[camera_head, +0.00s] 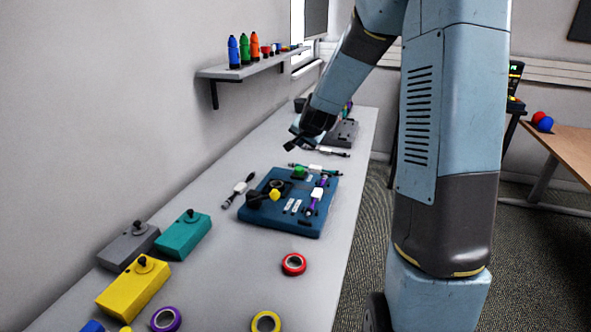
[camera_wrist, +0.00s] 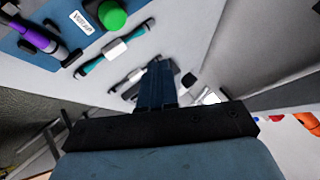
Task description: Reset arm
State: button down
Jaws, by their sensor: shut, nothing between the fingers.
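My gripper (camera_head: 292,144) hangs over the workbench (camera_head: 225,265), above and just behind the blue board (camera_head: 277,223). In the wrist view my gripper (camera_wrist: 158,68) is shut, its two fingers together with nothing between them. The blue board carries a green knob (camera_head: 299,172), a yellow knob (camera_head: 274,195) and purple-ended cable connectors (camera_head: 316,195). A cable with a white middle and teal ends (camera_wrist: 118,47) lies along the board's back edge, apart from my fingers.
Yellow (camera_head: 133,289), teal (camera_head: 183,236) and grey (camera_head: 127,246) boxes stand at the bench's left. Tape rolls, one red (camera_head: 294,264), lie in front. A wall shelf (camera_head: 250,66) with bottles overhangs the back. A grey device (camera_head: 341,132) sits beyond my gripper.

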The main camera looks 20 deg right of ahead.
jog(key=s+a+r+n+g, duration=0.1)
jog(key=s+a+r+n, duration=0.15)
jog(key=s+r, duration=0.5)
jog(key=s+a+r+n+g, duration=0.1)
jog(key=s+r+n, duration=0.25)
jog(key=s, duration=0.65)
jog(key=s+d+r+n, duration=0.1)
jog(key=s+r, duration=0.1)
jog(key=s, duration=0.9)
jog(key=s+d+r+n+g, duration=0.1)
jog(key=s, duration=1)
jog(key=shift+s+r+n+g, duration=0.2)
jog(key=shift+r+n+g, duration=0.1)
jog(key=shift+r, duration=0.1)
